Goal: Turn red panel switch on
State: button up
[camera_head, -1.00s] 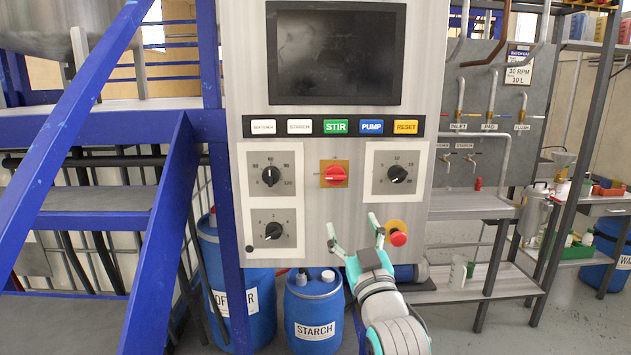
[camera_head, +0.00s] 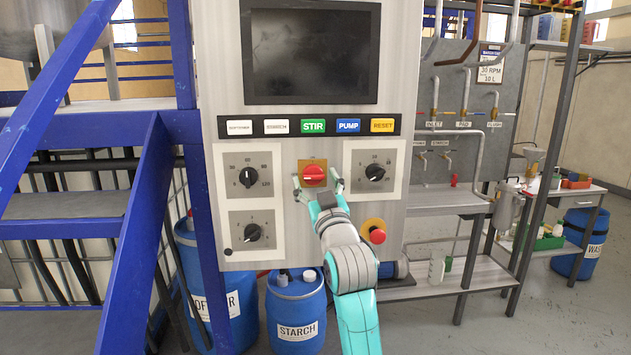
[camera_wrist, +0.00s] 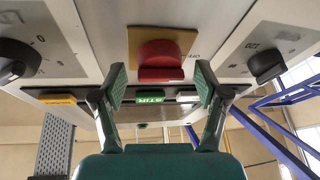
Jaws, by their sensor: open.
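The red panel switch (camera_head: 314,175) is a round red knob on an orange square plate, in the middle of the grey control panel (camera_head: 290,215). In the head view its handle lies roughly horizontal. My gripper (camera_head: 318,187) is in front of the panel at the switch, with one finger on each side just below the knob. In the wrist view the red switch (camera_wrist: 161,62) shows between and beyond the open fingertips of my gripper (camera_wrist: 160,80). The fingers are spread and hold nothing. I cannot tell whether either finger touches the knob.
Black dials (camera_head: 248,177) and (camera_head: 375,172) flank the switch. A red emergency button (camera_head: 377,235) sits below right. A row of labelled buttons (camera_head: 312,126) and a dark screen (camera_head: 310,55) are above. Blue barrels (camera_head: 295,305) stand on the floor below; blue stairs are at left.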

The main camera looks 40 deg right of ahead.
jog(key=shift+w+d+r, duration=0.1)
jog(key=shift+w+d, duration=0.05)
jog(key=shift+w, duration=0.1)
jog(key=c, duration=1.1)
